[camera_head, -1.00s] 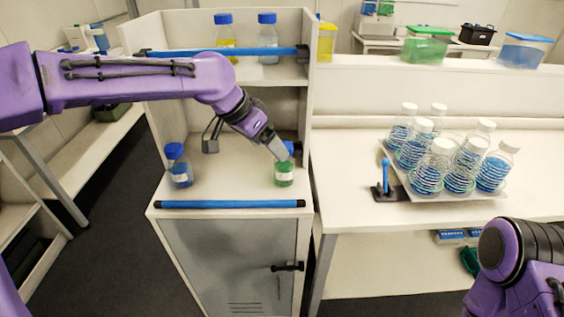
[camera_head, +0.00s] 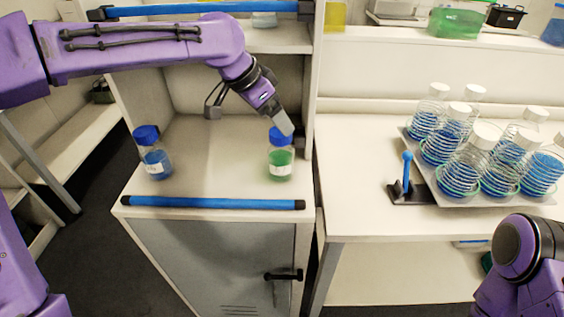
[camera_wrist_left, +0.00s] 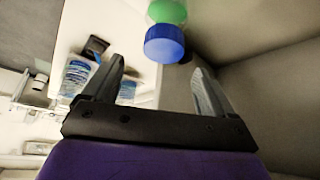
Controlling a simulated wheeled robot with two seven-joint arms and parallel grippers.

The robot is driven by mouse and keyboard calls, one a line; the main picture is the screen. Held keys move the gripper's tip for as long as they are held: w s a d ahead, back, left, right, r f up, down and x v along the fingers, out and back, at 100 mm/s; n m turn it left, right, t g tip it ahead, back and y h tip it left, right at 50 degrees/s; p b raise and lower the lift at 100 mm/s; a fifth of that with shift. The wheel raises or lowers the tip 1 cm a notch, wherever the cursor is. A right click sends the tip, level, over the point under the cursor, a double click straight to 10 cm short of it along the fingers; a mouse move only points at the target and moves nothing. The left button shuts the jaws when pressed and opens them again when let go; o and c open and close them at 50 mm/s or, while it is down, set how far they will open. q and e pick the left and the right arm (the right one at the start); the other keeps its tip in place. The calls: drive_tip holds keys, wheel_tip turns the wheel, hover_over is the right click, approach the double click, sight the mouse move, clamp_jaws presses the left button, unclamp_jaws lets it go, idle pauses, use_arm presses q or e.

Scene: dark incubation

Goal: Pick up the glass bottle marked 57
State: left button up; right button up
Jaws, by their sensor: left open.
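A glass bottle with green liquid and a blue cap (camera_head: 280,165) stands upright on the cabinet top, near its right wall. A second bottle with blue liquid and a blue cap (camera_head: 155,163) stands on the left of that top. Both carry white labels, too small to read. My left gripper (camera_head: 287,126) is open at the cap of the green bottle and hides part of it. In the left wrist view the blue cap (camera_wrist_left: 164,44) lies just beyond the gap between the open fingers (camera_wrist_left: 158,68), with nothing held. My right gripper is outside the view.
A blue bar (camera_head: 212,203) runs along the cabinet's front edge. The cabinet's side wall stands close right of the green bottle. On the right bench, a rack (camera_head: 415,160) holds several white-capped bottles, beside a small stand with a blue handle (camera_head: 407,175). The middle cabinet top is clear.

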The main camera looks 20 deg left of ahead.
sight(279, 132)
use_arm(q)
drive_tip(key=x, duration=0.3)
drive_tip(key=p+x, duration=0.1)
drive_tip(key=x, duration=0.1)
drive_tip(key=shift+s+a+f, duration=0.1)
drive_tip(key=shift+a+f, duration=0.2)
drive_tip(key=shift+f, duration=0.2)
drive_tip(key=shift+w+d+f, duration=0.1)
drive_tip(key=shift+w+f, duration=0.15)
drive_tip(key=shift+s+r, duration=0.15)
drive_tip(key=c, duration=0.6)
clamp_jaws()
